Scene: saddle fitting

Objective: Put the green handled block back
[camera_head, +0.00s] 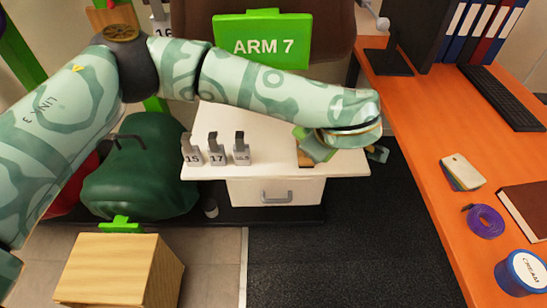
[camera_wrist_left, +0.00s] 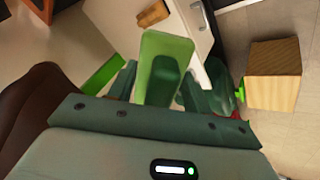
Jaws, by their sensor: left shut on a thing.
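My left gripper (camera_head: 346,154) is over the right part of the white drawer unit's top. In the left wrist view its fingers (camera_wrist_left: 168,85) are shut on a light green block (camera_wrist_left: 165,48), which stands up between them. In the head view the hand hides most of this block. Only a bit of green shows at the hand's left side. My right gripper is not in view.
The white drawer unit (camera_head: 275,190) bears several grey numbered pieces (camera_head: 215,150) and a small brown block (camera_head: 303,155). A green ARM 7 sign (camera_head: 262,45) is behind. A dark green bag (camera_head: 140,175) lies left. The orange desk (camera_head: 425,125) at right bears various items.

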